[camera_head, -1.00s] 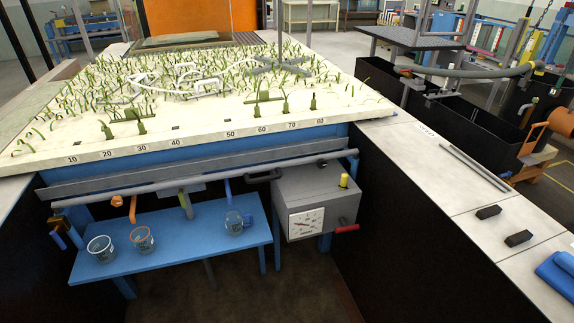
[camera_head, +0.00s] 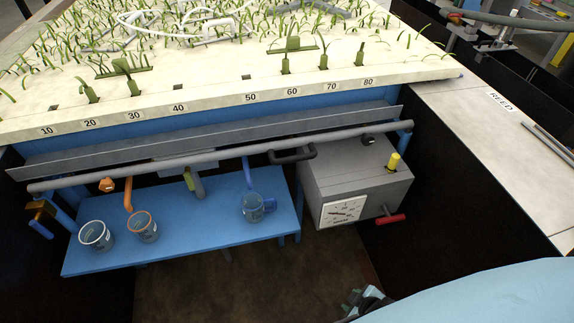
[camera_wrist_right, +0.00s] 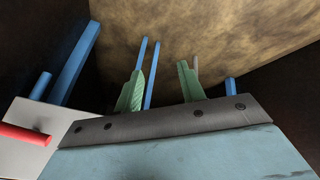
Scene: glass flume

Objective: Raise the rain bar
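A long grey pipe (camera_head: 225,155) runs across the front of the flume below the numbered scale; I cannot tell if it is the rain bar. A grey box (camera_head: 355,177) under its right end has a dial (camera_head: 344,211), a yellow knob (camera_head: 394,162) and a red handle (camera_head: 390,219). The red handle also shows at the left of the right wrist view (camera_wrist_right: 24,134). My right gripper (camera_head: 362,301) is low in front of the box, apart from the handle. Its green fingers (camera_wrist_right: 160,88) are spread with nothing between them. My left gripper is not in view.
A blue bench (camera_head: 185,229) left of the box holds a clear cup (camera_head: 95,236), an orange-rimmed cup (camera_head: 142,227) and a blue-handled cup (camera_head: 252,207). The planted sand bed (camera_head: 210,75) lies above. A pale ledge (camera_head: 500,130) runs along the right. The floor below is clear.

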